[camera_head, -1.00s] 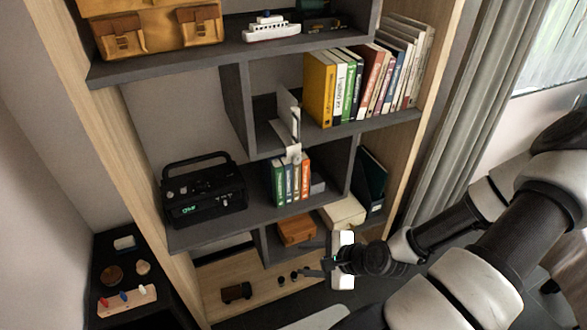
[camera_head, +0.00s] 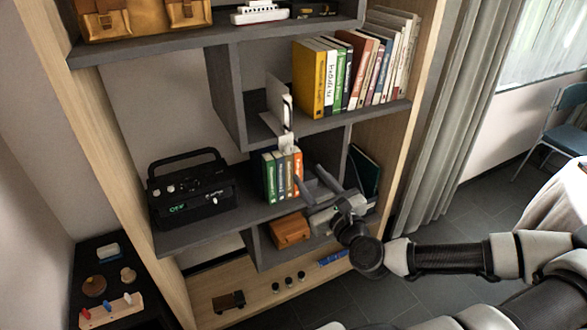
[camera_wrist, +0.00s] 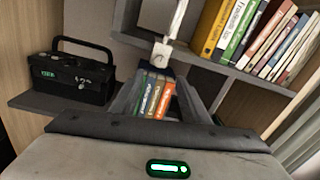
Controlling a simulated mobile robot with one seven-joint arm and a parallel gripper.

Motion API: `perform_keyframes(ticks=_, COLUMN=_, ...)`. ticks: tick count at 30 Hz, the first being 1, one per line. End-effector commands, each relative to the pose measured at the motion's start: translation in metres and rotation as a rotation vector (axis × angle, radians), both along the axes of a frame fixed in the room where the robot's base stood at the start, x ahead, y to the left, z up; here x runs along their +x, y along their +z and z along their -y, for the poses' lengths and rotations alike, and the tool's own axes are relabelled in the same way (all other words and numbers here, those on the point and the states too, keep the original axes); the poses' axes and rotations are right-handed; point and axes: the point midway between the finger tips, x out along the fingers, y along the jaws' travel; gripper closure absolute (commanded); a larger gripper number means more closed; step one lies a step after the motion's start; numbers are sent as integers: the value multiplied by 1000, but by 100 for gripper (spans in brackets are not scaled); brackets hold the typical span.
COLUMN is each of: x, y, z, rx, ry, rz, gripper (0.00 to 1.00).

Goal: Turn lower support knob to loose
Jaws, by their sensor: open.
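No part is clearly marked as the lower support knob. A white upright bracket (camera_head: 287,113) hangs at the shelf divider above the small books, with a small light block (camera_head: 287,142) at its lower end. In the wrist view the bracket (camera_wrist: 176,22) ends in a pale block (camera_wrist: 162,51) just above the books. My gripper (camera_head: 309,176) is open, its two fingers pointing at the small books (camera_head: 282,175) on the middle shelf. In the wrist view the books (camera_wrist: 157,95) show between the fingers (camera_wrist: 158,80), and the bracket stands beyond them. Nothing is visibly held.
A black radio (camera_head: 190,190) stands left on the middle shelf. Larger books (camera_head: 350,75) fill the upper shelf at right. A brown case (camera_head: 290,230) sits below. Several small dark round pieces (camera_head: 289,282) are on the bottom board. A black side table (camera_head: 100,257) stands at left.

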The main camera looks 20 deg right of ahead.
Motion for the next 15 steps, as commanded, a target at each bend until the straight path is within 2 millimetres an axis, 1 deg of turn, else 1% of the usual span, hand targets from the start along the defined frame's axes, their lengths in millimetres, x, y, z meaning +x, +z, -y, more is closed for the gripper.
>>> perform_keyframes(ticks=1, x=14, y=-8, z=-1, rx=-9, ry=5, rz=2, gripper=58)
perform_keyframes(ticks=3, x=29, y=-6, z=-2, rx=-8, ry=6, rz=3, gripper=58)
perform_keyframes(ticks=4, x=36, y=0, z=-1, rx=-5, ry=5, rz=0, gripper=58)
perform_keyframes(ticks=6, x=51, y=1, z=-1, rx=-4, ry=4, rz=0, gripper=58)
perform_keyframes(ticks=12, x=88, y=1, z=0, rx=-3, ry=3, rz=0, gripper=58)
perform_keyframes(ticks=15, x=100, y=0, z=1, rx=-2, ry=2, rz=0, gripper=58)
